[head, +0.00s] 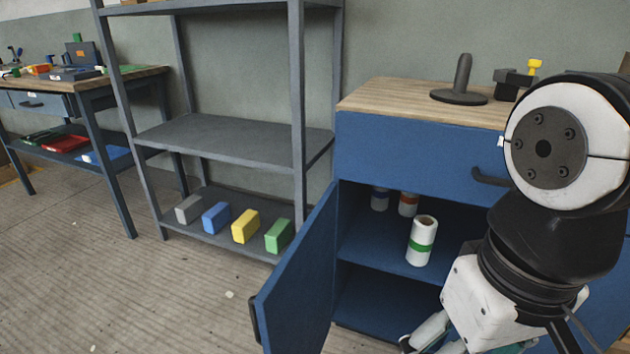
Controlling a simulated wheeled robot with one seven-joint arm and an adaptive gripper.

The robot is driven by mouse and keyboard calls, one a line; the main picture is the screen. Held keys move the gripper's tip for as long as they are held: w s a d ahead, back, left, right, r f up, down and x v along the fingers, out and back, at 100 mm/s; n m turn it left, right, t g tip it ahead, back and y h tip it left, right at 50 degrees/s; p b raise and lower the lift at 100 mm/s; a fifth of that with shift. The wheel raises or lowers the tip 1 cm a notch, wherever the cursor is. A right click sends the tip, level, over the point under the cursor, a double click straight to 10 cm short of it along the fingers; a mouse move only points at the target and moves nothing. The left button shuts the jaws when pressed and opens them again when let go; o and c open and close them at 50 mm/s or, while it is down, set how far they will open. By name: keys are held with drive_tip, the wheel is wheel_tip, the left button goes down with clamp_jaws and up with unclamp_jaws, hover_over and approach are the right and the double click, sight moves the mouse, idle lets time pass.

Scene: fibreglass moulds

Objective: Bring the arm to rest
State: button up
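My arm (570,150) fills the right side of the head view, in front of the blue cabinet. It is bent, with a white-and-black joint high up and a white link (480,305) below it. Part of my gripper (428,338) shows at the bottom edge, in front of the cabinet's open lower part. The frame cuts it off, so its fingertips and anything between them are hidden.
The blue cabinet (400,140) has its door (300,280) swung open to the left. A white roll with a green band (421,242) and other rolls stand inside. A grey shelf rack (235,140) holds several coloured blocks low down.

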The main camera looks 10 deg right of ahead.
drive_tip(key=shift+s+r+g, duration=0.2)
drive_tip(key=shift+s+g, duration=0.1)
drive_tip(key=shift+s, duration=1.05)
